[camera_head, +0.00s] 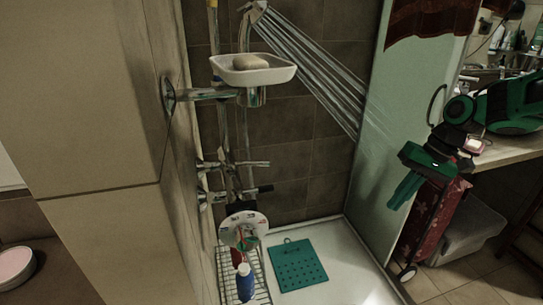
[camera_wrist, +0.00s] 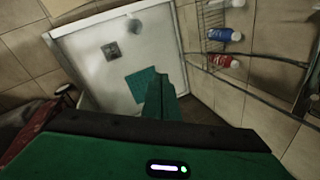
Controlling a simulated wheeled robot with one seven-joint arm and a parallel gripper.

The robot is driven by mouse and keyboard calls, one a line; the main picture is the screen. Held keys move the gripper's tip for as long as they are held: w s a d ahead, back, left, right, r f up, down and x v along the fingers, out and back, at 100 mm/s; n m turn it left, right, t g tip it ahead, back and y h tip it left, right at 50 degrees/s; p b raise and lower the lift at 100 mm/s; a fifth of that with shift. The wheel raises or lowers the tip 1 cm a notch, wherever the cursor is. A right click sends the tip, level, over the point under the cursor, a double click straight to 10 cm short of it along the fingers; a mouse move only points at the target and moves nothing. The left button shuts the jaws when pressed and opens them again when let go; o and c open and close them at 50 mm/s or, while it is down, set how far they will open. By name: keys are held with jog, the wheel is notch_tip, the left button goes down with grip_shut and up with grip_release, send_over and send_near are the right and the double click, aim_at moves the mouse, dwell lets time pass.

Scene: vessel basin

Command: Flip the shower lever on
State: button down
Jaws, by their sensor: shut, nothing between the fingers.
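Two chrome levers stick out from the tiled wall in the head view, an upper lever (camera_head: 245,164) and a lower lever (camera_head: 240,193) with a dark end. I cannot tell which one is the shower lever. The shower head (camera_head: 256,8) is at the top, and pale water streaks run from it down to the right. My gripper (camera_head: 398,200) is green, shut and empty. It is well to the right of the levers in the picture, touching neither. In the wrist view its fingers (camera_wrist: 158,92) are together, pointing toward the shower floor; no lever is clearly visible there.
A soap dish (camera_head: 258,76) with soap juts from the wall above the levers. A wire rack (camera_head: 228,288) with bottles stands below. A teal mat (camera_head: 297,265) lies on the white shower tray (camera_head: 345,272). A glass panel (camera_head: 372,140) stands between the shower and the counter side.

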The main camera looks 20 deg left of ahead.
aim_at(248, 165)
jog(key=w+a+n+g+y, duration=0.2)
jog(key=a+y, duration=0.1)
jog(key=a, duration=0.6)
jog(key=w+a+n+g+y, duration=0.1)
jog(key=w+a+n+y, duration=0.15)
jog(key=a, duration=0.75)
jog(key=w+a+r+n+g+y, duration=0.2)
jog(key=a+r+g+y, duration=0.2)
jog(key=a+r, duration=0.3)
notch_tip(248, 165, up, 3)
jog(key=shift+w+f+g+y, duration=0.2)
jog(key=shift+w+g+y, duration=0.15)
jog(key=shift+y, duration=0.4)
jog(key=shift+a, duration=0.1)
jog(key=shift+s, duration=0.1)
jog(key=s+a+f, duration=0.1)
jog(key=s+a, duration=0.6)
jog(key=s, duration=0.1)
jog(key=shift+s+a, duration=0.3)
jog(key=shift+s, duration=0.05)
